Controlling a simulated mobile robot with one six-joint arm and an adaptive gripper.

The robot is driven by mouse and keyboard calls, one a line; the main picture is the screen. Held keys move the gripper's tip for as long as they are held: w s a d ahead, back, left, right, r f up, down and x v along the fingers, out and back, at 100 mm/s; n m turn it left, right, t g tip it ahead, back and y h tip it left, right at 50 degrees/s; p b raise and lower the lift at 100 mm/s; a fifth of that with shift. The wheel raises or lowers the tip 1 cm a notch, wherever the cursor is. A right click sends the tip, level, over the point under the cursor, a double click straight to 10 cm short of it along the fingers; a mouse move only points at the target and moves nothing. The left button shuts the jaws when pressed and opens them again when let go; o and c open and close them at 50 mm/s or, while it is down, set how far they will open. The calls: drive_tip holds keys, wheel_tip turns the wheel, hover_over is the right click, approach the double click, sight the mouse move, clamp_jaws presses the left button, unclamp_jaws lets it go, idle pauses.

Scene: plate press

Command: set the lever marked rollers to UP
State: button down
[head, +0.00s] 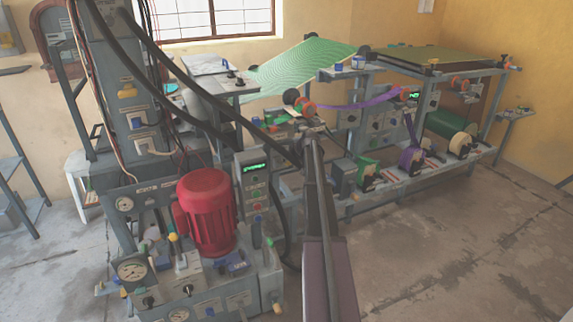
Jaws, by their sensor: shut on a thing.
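My arm reaches from the bottom middle of the head view into the middle of the machine. My gripper (311,126) is at its far end, small and partly hidden by my own arm. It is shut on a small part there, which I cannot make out. A red-orange round part (308,107) and a dark ball (291,97) are just above and to the left of it. I cannot read any marking for rollers or for UP, so I cannot tell which part is the lever or how it is set.
A red motor (208,212) stands on the grey press base with gauges and small levers, left of my arm. A control box with a green display (254,167) is close by. A long bench with a purple strip (360,105) runs right. The floor (430,260) at right is clear.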

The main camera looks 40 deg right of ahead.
drive_tip(key=shift+w+r, duration=0.15)
drive_tip(key=shift+w, duration=0.1)
drive_tip(key=shift+c, duration=1.6)
unclamp_jaws()
drive_tip(key=shift+s+r, duration=0.1)
drive_tip(key=shift+r, duration=0.05)
drive_tip(key=shift+s, duration=0.1)
drive_tip(key=shift+s, duration=0.15)
